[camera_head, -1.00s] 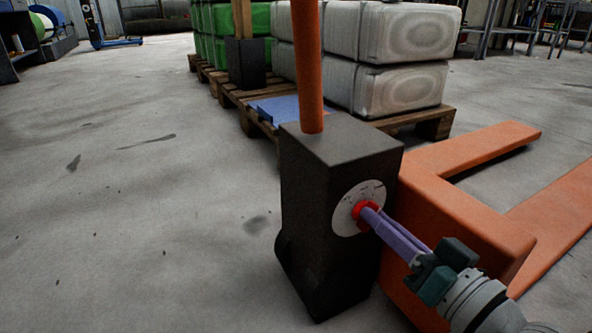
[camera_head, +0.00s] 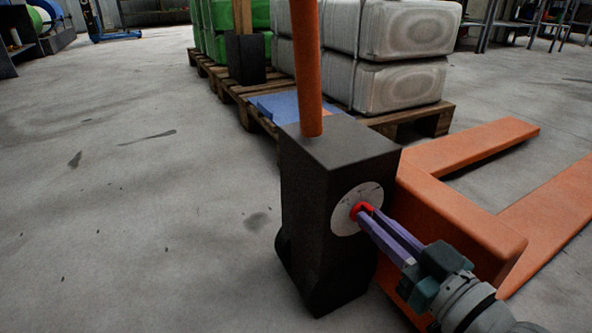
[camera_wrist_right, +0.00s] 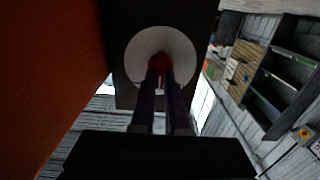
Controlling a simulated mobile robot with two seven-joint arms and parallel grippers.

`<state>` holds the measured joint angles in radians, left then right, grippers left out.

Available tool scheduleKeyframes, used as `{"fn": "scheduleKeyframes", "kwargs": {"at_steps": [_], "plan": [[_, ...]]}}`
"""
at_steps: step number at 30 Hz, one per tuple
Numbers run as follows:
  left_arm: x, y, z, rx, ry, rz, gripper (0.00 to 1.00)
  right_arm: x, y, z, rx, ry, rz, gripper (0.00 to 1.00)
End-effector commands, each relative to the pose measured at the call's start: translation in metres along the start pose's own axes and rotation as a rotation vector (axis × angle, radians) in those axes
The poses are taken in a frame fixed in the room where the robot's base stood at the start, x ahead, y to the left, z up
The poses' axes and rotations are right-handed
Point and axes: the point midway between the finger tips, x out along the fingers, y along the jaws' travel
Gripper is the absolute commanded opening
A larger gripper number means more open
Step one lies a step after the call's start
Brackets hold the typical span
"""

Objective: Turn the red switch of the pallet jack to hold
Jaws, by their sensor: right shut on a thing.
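The pallet jack has a black housing (camera_head: 330,205), an orange handle bar (camera_head: 307,75) and orange forks (camera_head: 475,150). A round white dial plate (camera_head: 345,222) with dark marks sits on the housing's side. The red switch (camera_head: 357,210) is at its centre; it also shows in the right wrist view (camera_wrist_right: 160,64). My right gripper (camera_head: 368,214) is shut on the red switch, its purple fingers reaching in from the lower right. The fingers partly hide the switch, and the dial's marks are too small to read. My left gripper is not in view.
Behind the jack, a wooden pallet (camera_head: 425,122) carries white sacks (camera_head: 400,85) and green ones (camera_head: 222,14). A blue sheet (camera_head: 285,106) lies on its near end. The concrete floor on the left is clear.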

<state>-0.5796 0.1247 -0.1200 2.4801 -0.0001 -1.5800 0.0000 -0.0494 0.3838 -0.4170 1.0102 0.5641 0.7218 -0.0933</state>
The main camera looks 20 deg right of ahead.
Motion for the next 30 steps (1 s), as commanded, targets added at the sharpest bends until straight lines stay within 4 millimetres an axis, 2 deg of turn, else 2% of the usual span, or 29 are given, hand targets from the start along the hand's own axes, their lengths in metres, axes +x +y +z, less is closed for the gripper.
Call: {"fn": "scheduleKeyframes", "kwargs": {"at_steps": [7,8,15,24,26,30], "plan": [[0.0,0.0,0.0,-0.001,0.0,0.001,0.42,0.0,0.0,-0.001,0.001,0.004,0.0,0.0],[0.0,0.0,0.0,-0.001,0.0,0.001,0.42,0.0,0.0,-0.001,0.001,0.004,0.0,0.15],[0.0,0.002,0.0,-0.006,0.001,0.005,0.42,0.0,0.0,-0.001,0.002,0.002,0.0,0.42],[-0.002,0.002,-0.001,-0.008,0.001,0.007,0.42,-0.003,0.0,-0.001,0.002,0.001,0.0,0.42],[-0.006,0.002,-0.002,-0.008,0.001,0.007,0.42,-0.009,0.0,-0.002,0.002,-0.001,0.001,0.42],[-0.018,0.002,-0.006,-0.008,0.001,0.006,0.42,-0.034,0.0,-0.003,0.001,-0.004,0.001,0.42]]}}
